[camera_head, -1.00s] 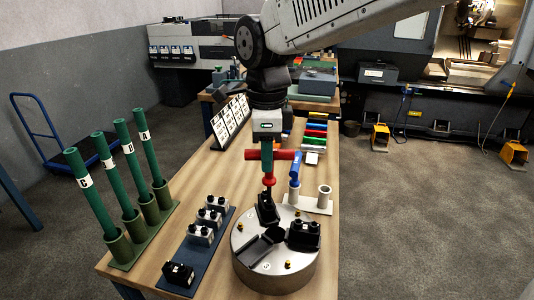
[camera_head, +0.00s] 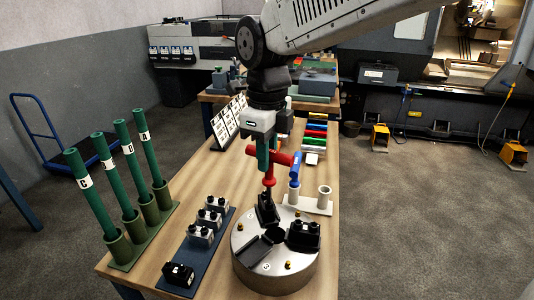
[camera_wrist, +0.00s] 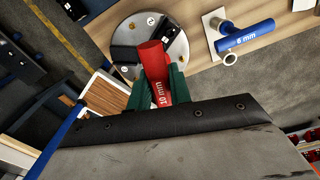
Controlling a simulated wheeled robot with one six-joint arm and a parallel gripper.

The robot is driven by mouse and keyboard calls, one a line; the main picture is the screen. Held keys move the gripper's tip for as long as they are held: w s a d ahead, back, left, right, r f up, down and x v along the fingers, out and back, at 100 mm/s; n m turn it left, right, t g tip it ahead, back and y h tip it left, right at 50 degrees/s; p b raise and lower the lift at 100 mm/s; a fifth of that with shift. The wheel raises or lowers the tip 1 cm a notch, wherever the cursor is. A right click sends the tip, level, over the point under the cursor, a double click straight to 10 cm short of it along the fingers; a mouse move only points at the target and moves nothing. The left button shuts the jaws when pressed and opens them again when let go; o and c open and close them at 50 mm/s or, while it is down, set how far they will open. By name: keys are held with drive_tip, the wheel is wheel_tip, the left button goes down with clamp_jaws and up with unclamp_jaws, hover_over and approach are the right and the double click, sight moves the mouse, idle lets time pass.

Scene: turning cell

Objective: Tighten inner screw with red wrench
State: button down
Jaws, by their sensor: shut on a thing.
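The red wrench (camera_head: 283,158) is a T-handled tool marked 10 mm; its handle also shows in the wrist view (camera_wrist: 154,62). My gripper (camera_head: 268,152) is shut on its handle, with green fingers on both sides of it. The wrench's shaft points down to a black jaw (camera_head: 267,210) at the back of the round metal chuck (camera_head: 248,268). The tip seems to be at the inner part of that jaw; whether it sits in a screw is too small to tell.
A blue 6 mm wrench (camera_head: 295,170) stands in a pale holder (camera_head: 318,208) right of the red wrench. Grey jaws sit on a blue plate (camera_head: 185,262) at the left. Tall green rods (camera_head: 127,160) stand in tubes at the far left. Coloured bars (camera_head: 316,127) lie behind.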

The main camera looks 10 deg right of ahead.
drive_tip(key=shift+m, duration=1.5)
drive_tip(key=shift+n, duration=0.7)
drive_tip(key=shift+r, duration=2.55)
